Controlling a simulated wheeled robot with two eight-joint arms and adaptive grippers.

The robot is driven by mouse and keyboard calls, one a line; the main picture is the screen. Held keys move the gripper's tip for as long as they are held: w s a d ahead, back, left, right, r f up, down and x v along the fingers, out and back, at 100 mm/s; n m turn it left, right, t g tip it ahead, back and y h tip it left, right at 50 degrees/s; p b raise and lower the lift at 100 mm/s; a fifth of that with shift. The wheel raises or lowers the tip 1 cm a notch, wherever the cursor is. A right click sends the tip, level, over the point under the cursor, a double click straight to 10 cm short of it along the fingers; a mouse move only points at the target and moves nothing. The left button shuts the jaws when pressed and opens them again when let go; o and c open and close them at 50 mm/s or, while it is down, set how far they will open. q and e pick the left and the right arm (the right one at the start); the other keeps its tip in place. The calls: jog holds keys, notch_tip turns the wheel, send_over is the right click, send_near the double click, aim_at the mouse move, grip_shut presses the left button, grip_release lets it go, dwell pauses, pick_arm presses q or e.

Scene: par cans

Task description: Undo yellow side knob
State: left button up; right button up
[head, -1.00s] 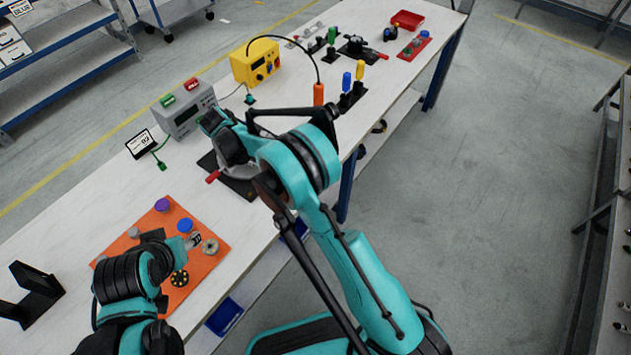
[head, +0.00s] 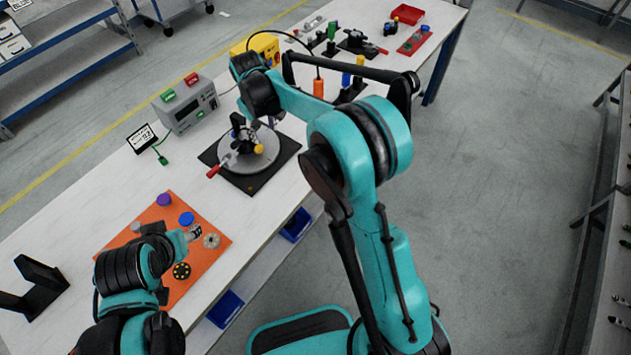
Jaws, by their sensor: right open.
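The yellow side knob (head: 259,149) shows on the right of the round grey fixture (head: 262,165), which stands on a black base plate (head: 246,186). The fixture also has a red-tipped handle (head: 214,171) at its left and a dark upright part. My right gripper (head: 256,124) is open just above and behind the knob, apart from it; my own wrist partly hides it. My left gripper (head: 195,234) is low over the orange board (head: 208,262); its jaw state is unclear.
On the orange board are a purple knob (head: 164,200), a blue knob (head: 186,218) and other round parts. A grey meter box (head: 187,104) stands behind the fixture. A black bracket (head: 35,288) is at left. The table between board and fixture is clear.

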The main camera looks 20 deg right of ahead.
jog(key=s+d+m+t+y+b, duration=0.1)
jog(key=s+d+m+b, duration=0.3)
jog(key=s, duration=0.6)
jog(key=s+d+m+t+b, duration=0.3)
jog(key=s+d+m+b, duration=0.1)
jog(key=s, duration=0.7)
jog(key=shift+s+d+r+y+b, duration=0.2)
jog(key=shift+s+d+y+b, duration=0.15)
jog(key=shift+d, duration=0.2)
jog(key=s+d+f+n+t+h, duration=0.1)
jog(key=s+d+f+n, duration=0.1)
jog(key=s, duration=0.7)
jog(key=shift+s+d+f+n, duration=0.15)
jog(key=shift+s+d+n, duration=0.25)
jog(key=shift+d, duration=0.4)
